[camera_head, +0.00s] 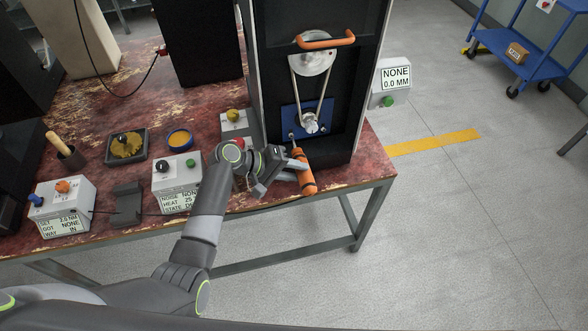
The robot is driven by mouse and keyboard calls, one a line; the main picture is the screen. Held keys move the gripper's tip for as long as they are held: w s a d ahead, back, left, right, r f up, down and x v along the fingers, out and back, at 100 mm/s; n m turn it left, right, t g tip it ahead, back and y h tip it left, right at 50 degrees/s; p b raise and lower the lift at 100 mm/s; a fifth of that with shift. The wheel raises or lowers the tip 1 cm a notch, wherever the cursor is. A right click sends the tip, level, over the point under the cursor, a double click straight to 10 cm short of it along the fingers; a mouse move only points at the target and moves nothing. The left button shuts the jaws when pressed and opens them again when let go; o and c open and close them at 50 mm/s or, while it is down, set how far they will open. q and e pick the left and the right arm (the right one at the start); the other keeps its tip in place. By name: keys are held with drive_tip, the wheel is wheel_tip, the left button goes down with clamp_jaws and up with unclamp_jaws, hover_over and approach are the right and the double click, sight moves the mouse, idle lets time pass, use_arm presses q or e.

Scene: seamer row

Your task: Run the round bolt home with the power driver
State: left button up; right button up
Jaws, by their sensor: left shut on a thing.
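My left gripper (296,171) is shut on the orange and black power driver (309,187), in front of the open machine housing at the table's front edge. The driver's thin tip points up toward the lower left of the blue plate (327,108). The tip appears at or very near a small round head on the plate, perhaps the round bolt (291,135). I cannot tell whether they touch. A small pulley (311,123) sits on the plate, joined by a belt to a larger pale wheel (316,63). My right gripper is out of view.
A driver readout box (62,207) reads "SET 2.5 NM, GOT NONE, WAY IN". Another readout box (178,182) stands beside my arm. A tray (126,147), a yellow-filled dish (180,139) and an orange handle (326,40) are nearby. Floor to the right is mostly clear.

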use_arm(q)
drive_tip(key=shift+w, duration=0.2)
idle(0.7)
drive_tip(key=shift+w+a+r, duration=0.1)
drive_tip(key=shift+w+r, duration=0.1)
drive_tip(key=shift+r, duration=0.1)
idle(1.5)
